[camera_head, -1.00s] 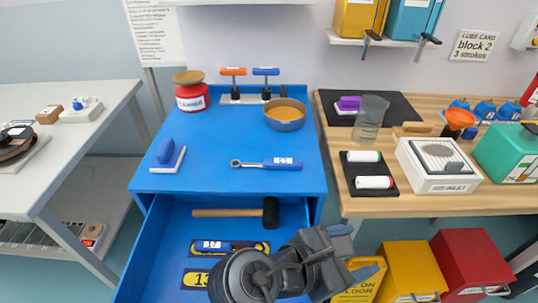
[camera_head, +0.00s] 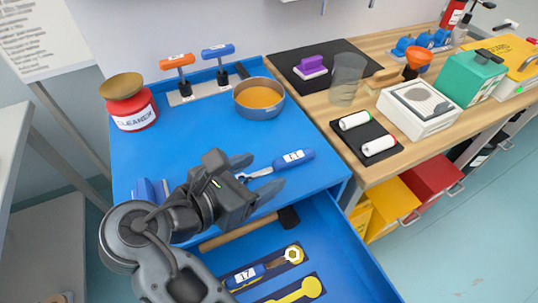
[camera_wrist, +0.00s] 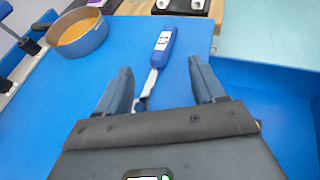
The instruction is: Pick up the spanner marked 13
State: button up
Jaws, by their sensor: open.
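A blue-handled spanner (camera_head: 293,160) with a silver shaft lies on the blue worktop (camera_head: 215,135), near its front right edge. Its white label is too small to read surely. It also shows in the wrist view (camera_wrist: 163,46), handle pointing away from me. My gripper (camera_head: 264,174) is open and empty at the spanner's head end. In the wrist view my fingers (camera_wrist: 160,68) lie to either side of its shaft, apart from it; the height between is unclear. My gripper hides the ring end in part. Another blue-handled spanner (camera_head: 246,276), marked 17, lies in the open drawer.
The open drawer (camera_head: 347,252) also holds a hammer (camera_head: 288,218) and a bare yellow tool outline (camera_head: 300,291). A pan (camera_head: 259,98), a red CLEANER tin (camera_head: 134,110) and a blue block (camera_head: 150,190) stand on the worktop. A wooden bench (camera_head: 400,172) adjoins at right.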

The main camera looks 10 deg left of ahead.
aim_at(283, 161)
jog(key=shift+x, duration=3.55)
jog(key=shift+f, duration=0.1)
jog(key=c, duration=1.1)
jog(key=shift+a, duration=0.1)
jog(key=shift+c, duration=0.2)
